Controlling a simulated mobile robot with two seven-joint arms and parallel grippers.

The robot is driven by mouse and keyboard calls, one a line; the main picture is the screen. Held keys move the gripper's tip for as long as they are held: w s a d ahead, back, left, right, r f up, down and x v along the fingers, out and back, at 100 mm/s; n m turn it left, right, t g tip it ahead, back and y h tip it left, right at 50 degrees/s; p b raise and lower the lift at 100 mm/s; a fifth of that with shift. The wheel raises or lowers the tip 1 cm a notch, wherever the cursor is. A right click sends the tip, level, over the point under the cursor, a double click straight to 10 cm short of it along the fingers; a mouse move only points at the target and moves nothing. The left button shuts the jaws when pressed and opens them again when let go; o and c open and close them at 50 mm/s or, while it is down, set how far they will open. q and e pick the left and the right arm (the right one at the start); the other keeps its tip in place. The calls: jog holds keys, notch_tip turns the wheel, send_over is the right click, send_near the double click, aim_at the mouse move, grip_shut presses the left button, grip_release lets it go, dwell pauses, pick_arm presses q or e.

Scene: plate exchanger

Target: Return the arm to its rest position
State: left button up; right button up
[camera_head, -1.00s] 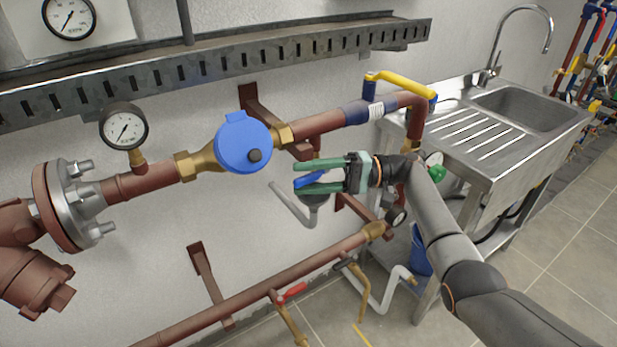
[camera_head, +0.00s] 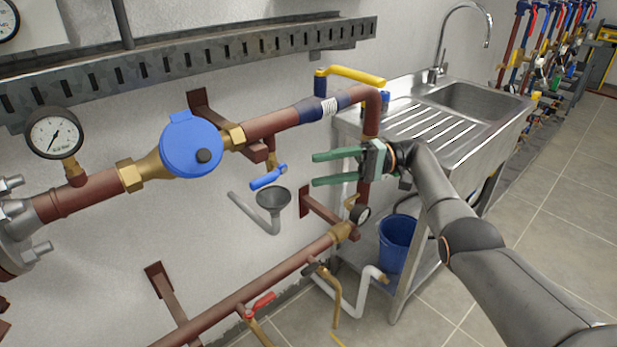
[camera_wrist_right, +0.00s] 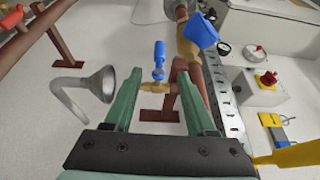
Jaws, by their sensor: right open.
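My right gripper (camera_head: 318,169) has green fingers and is open and empty. In the head view it is right of the small blue-handled valve (camera_head: 268,178) and the grey funnel (camera_head: 273,203), with a visible gap to the handle. In the right wrist view the green fingers (camera_wrist_right: 158,98) are spread apart. There the blue handle (camera_wrist_right: 159,58) stands upright on a brass valve beyond the fingertips, and the funnel (camera_wrist_right: 100,84) is at left. My right arm reaches in from the lower right. My left gripper is not in view.
A steel sink (camera_head: 470,103) stands right, with a blue bucket (camera_head: 396,243) beneath. Open floor (camera_head: 540,250) lies at right.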

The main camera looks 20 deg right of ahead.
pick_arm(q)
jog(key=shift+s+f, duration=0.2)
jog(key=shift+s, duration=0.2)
pick_arm(e)
jog(key=shift+d, duration=0.15)
